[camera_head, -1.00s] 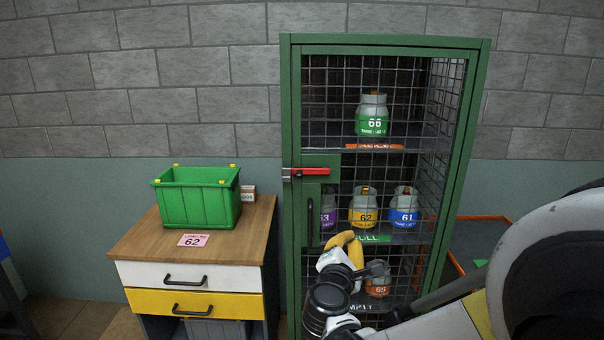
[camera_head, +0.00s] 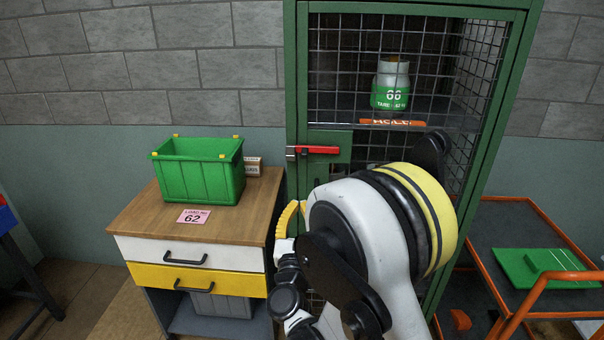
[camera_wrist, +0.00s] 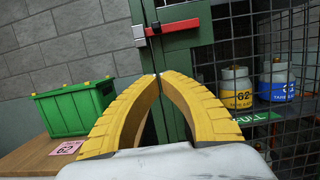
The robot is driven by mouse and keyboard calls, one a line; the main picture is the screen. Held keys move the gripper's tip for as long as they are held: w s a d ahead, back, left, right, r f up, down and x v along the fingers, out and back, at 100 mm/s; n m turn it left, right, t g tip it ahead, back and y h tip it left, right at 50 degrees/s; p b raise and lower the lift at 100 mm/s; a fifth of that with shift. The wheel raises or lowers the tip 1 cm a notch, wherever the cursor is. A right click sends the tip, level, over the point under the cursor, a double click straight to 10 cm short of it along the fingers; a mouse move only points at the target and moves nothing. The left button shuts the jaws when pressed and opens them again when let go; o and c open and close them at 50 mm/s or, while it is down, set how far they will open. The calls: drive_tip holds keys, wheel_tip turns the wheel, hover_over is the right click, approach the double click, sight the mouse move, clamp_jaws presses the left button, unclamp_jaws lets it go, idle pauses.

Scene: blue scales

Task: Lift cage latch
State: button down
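The cage latch (camera_head: 317,150) is a red bar on a small metal bracket, lying level across the left edge of the green-framed cage (camera_head: 512,110). The latch also shows in the wrist view (camera_wrist: 173,27), at the top. My gripper (camera_wrist: 157,75) has two curved yellow fingers. Their tips come together with nothing seen between them. They appear below the latch in the wrist view, apart from it. In the head view, my arm covers the lower cage and most of the gripper; one yellow finger shows left of it.
Inside the cage stand a green-banded cylinder 66 (camera_head: 390,85), a yellow one, 62 (camera_wrist: 237,92), and a blue one, 61 (camera_wrist: 277,88). A green bin (camera_head: 199,172) and a pink card (camera_head: 193,216) sit on the drawer cabinet at left. An orange-railed cart (camera_head: 540,222) stands at right.

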approach(302, 165)
drive_tip(key=w, duration=0.3)
drive_tip(key=shift+w+d+r+b, duration=0.1)
drive_tip(key=shift+w+r, duration=0.05)
drive_tip(key=shift+r, duration=0.7)
drive_tip(key=shift+w+d+r+b, duration=0.1)
drive_tip(key=shift+r, duration=0.8)
drive_tip(key=shift+w+d+r+b, duration=0.1)
drive_tip(key=shift+w+d+r, duration=0.05)
drive_tip(key=shift+r, duration=0.7)
drive_tip(key=shift+a+r+m, duration=0.1)
drive_tip(key=shift+r+m, duration=0.15)
drive_tip(key=shift+m, duration=0.15)
